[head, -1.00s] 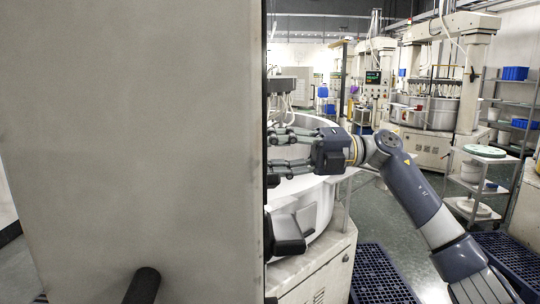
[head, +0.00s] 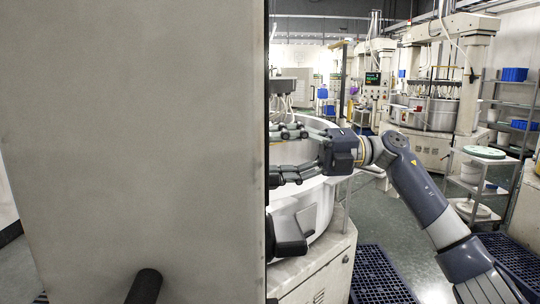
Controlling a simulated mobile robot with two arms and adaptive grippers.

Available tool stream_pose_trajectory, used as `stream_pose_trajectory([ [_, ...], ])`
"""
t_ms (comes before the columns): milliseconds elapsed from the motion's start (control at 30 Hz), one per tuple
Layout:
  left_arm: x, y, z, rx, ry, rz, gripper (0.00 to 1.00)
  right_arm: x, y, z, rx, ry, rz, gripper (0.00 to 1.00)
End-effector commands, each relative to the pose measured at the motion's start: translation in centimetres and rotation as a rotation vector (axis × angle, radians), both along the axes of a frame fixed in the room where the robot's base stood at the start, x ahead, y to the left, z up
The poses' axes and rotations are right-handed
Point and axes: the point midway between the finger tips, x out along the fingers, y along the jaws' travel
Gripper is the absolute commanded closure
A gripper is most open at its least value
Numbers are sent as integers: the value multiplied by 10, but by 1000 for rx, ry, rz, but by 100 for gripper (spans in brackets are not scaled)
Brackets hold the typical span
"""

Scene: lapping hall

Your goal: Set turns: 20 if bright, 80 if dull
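My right gripper (head: 284,155) reaches in from the right beside the edge of a large pale panel, over the round metal tub (head: 318,196) of a machine. Its two fingers point left and stand apart, with nothing seen between them; the panel edge hides the tips. My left gripper is not recognisable in view. A lit screen with green text (head: 372,78) is on a control box in the background, too small to read. No bright or dull workpiece can be made out, and no turns setting is legible.
The tall pale panel (head: 130,130) fills the left half and blocks the view behind it. A dark rod (head: 145,287) sticks out at its foot. Blue grated mats (head: 378,275) lie on the floor. A shelf cart (head: 470,180) and another machine (head: 430,110) stand right.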

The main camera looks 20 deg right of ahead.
Motion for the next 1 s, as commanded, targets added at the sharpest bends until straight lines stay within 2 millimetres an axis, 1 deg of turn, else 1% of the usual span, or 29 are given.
stream_pose_trajectory([
  [33, 1, 0, 0, 0, -1, 0, 57, -1, -11, 0, 0, 0, -5, 37],
  [100, 1, -1, 0, 0, -1, 0, 57, -3, -26, 0, 1, 2, -6, 37],
  [300, 1, -1, 0, -1, -1, -1, 57, -11, -68, 0, 0, 1, -4, 37],
  [400, 1, -1, 0, -1, -2, -1, 57, -15, -83, 0, 1, 0, -2, 37],
  [500, 1, -1, 0, -1, -2, -1, 57, -17, -94, 0, 0, 0, -1, 37],
  [633, 1, -1, 0, -1, -2, -1, 57, -18, -101, 0, 0, 0, -1, 37],
  [1000, 2, -1, 0, -1, -2, -1, 57, -18, -101, -1, 0, 0, 0, 37],
])
